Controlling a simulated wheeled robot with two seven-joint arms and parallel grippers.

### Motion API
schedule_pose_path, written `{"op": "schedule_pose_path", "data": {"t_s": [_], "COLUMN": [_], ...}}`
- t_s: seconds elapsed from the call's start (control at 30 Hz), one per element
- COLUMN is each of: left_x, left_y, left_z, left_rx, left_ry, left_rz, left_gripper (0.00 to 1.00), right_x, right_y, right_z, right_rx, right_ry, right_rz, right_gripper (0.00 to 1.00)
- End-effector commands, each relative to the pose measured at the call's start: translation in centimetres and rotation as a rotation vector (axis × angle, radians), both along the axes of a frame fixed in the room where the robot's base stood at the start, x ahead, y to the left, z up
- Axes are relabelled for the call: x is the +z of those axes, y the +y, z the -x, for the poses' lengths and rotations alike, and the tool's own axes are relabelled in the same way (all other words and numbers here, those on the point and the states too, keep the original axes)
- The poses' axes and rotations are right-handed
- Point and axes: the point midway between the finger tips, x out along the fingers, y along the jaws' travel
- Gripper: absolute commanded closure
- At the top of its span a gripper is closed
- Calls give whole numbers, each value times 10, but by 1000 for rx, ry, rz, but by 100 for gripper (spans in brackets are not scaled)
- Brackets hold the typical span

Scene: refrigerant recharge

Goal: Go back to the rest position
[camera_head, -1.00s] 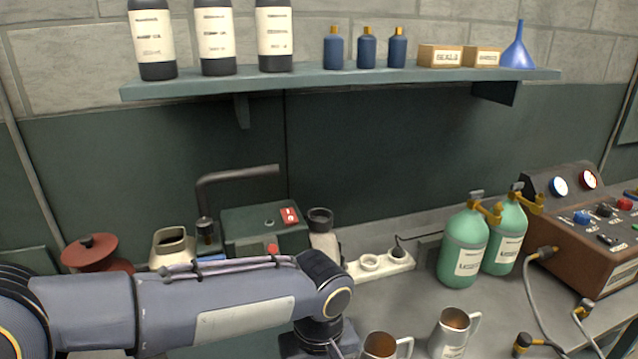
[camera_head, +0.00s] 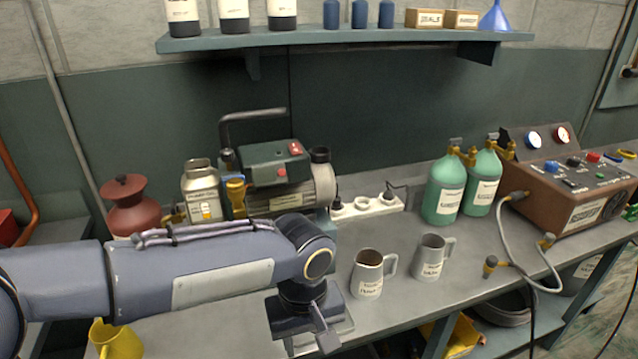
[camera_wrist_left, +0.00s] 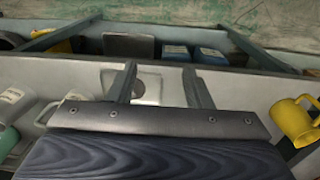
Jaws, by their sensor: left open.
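My left arm reaches in from the left across the front of the bench (camera_head: 225,325) in the head view. My left gripper (camera_head: 318,335) points down at its end, above the bench's front part. My right gripper is not in view.
A vacuum pump (camera_head: 285,185), a cream canister (camera_head: 202,195) and a red container (camera_head: 135,210) stand behind my arm. Two green cylinders (camera_head: 443,190) (camera_head: 484,180) and a brown gauge box (camera_head: 565,195) stand at the right. A yellow mug (camera_head: 115,340) shows at lower left.

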Motion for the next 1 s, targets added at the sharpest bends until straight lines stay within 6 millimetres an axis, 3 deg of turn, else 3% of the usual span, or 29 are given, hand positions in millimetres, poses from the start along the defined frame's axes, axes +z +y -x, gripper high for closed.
{"op": "schedule_pose_path", "data": {"t_s": [0.27,0.47,0.63,0.8,1.0], "left_x": [12,22,28,24,14], "left_y": [39,82,129,170,186], "left_z": [6,19,44,84,111], "left_rx": [-19,-42,-64,-94,-126], "left_ry": [-28,-78,-166,-324,-474], "left_rz": [59,126,200,263,272], "left_gripper": [54,54,54,54,54], "right_x": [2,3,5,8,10], "right_y": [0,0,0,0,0], "right_z": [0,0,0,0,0], "right_rx": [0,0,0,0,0], "right_ry": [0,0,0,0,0], "right_rz": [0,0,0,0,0], "right_gripper": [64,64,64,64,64]}}
